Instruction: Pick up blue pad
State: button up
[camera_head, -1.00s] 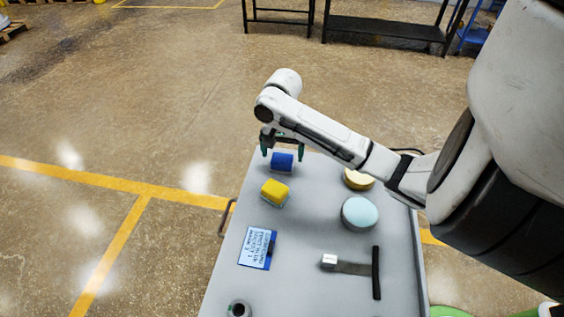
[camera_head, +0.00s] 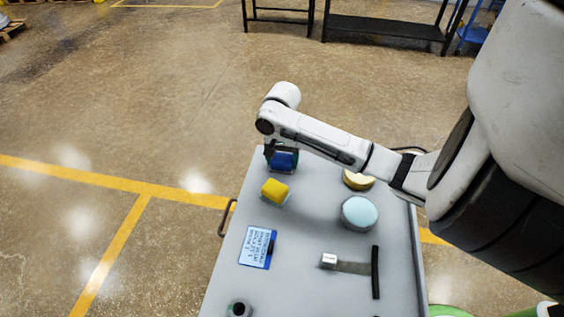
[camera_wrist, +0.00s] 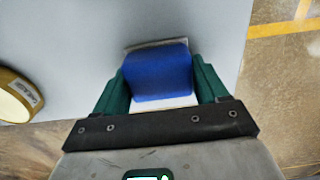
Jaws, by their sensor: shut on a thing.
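The blue pad (camera_head: 283,161) is a small blue block with a pale base, at the far end of the grey cart top. In the wrist view the blue pad (camera_wrist: 158,73) sits between the two green fingers. My gripper (camera_head: 282,154) is low over the cart and shut on the pad, one finger at each side. It also shows in the wrist view (camera_wrist: 160,82). I cannot tell any gap between the pad and the cart top. The arm partly covers the pad from the head view.
On the cart top (camera_head: 306,226) a yellow pad (camera_head: 275,190) lies near the blue one. A light blue disc (camera_head: 360,212), a yellow round tin (camera_head: 357,180), a blue-edged card (camera_head: 257,247) and a black-handled scraper (camera_head: 376,272) lie apart. A small dark-centred cylinder (camera_head: 239,309) is at the front.

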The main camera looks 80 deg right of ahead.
aim_at(282, 157)
jog(key=shift+c, duration=1.2)
jog(key=shift+r, duration=0.5)
notch_tip(282, 157, up, 2)
jog(key=shift+r, duration=0.15)
jog(key=s+a+r+p, duration=0.1)
jog(key=s+a+r, duration=0.7)
jog(key=s, duration=0.3)
jog(key=shift+a+r, duration=0.4)
jog(key=shift+r, duration=0.45)
jog(key=o, duration=0.5)
jog(key=c, duration=0.4)
